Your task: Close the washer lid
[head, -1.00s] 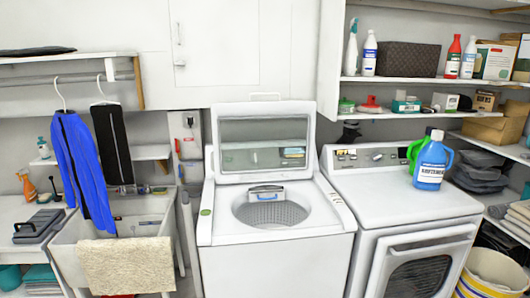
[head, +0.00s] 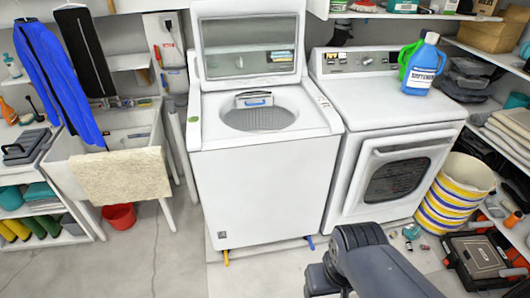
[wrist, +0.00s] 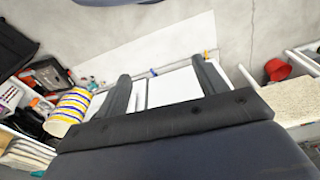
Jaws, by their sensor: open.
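The white top-loading washer (head: 265,185) stands in the middle of the head view. Its lid (head: 247,64) is raised and leans back, with a window in it, and the drum opening (head: 258,118) is uncovered. In the wrist view the washer front (wrist: 176,88) shows partly between and behind the fingers. My gripper (wrist: 163,86) is open in the wrist view, its two dark fingers apart with nothing held. In the head view, my dark arm shows low in front of the dryer, and the gripper's fingertips cannot be made out there. The lid is not visible in the wrist view.
The dryer (head: 388,150) stands right of the washer, with a blue softener bottle (head: 424,70) on top. A striped basket (head: 456,190) and a dark case (head: 482,262) are at right. A sink (head: 110,140) and red bucket (head: 119,215) are left.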

